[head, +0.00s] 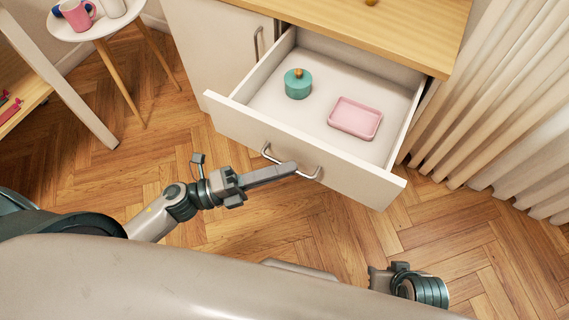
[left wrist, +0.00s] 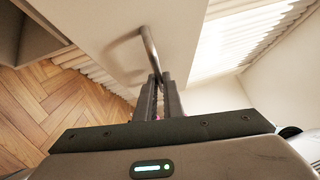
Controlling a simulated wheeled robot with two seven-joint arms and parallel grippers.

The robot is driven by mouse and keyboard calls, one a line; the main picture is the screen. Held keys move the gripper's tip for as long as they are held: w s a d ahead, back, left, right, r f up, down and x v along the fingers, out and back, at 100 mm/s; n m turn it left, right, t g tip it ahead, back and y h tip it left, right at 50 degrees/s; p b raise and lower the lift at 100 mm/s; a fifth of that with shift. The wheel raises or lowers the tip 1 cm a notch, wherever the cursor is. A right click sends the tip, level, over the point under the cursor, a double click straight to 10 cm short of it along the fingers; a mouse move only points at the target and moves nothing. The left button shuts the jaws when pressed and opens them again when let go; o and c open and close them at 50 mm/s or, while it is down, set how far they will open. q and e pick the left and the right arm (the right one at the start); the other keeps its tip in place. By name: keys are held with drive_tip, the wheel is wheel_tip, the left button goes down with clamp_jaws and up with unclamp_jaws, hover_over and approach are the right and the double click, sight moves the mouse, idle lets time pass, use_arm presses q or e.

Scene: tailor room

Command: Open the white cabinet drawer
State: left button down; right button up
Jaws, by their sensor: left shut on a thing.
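The white cabinet (head: 218,50) has a wooden top. Its white drawer (head: 240,118) is pulled well out, and its inside shows in the head view. My left gripper (head: 290,169) is shut on the drawer's metal handle (head: 313,174), at the middle of the drawer front. In the left wrist view the fingers (left wrist: 158,90) close on the handle (left wrist: 149,45), a bent bar on the white front. My right gripper (head: 380,278) shows only in part at the bottom of the head view; its fingertips cannot be made out.
In the drawer are a teal lidded jar (head: 298,85) and a pink tray (head: 355,118). A pleated curtain (head: 500,110) hangs close at the right. A round side table (head: 90,28) with mugs stands at the upper left. The wood floor (head: 250,240) before the drawer is clear.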

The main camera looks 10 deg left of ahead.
use_arm(q)
drive_tip(key=c, duration=1.9)
unclamp_jaws()
drive_tip(key=shift+a, duration=0.15)
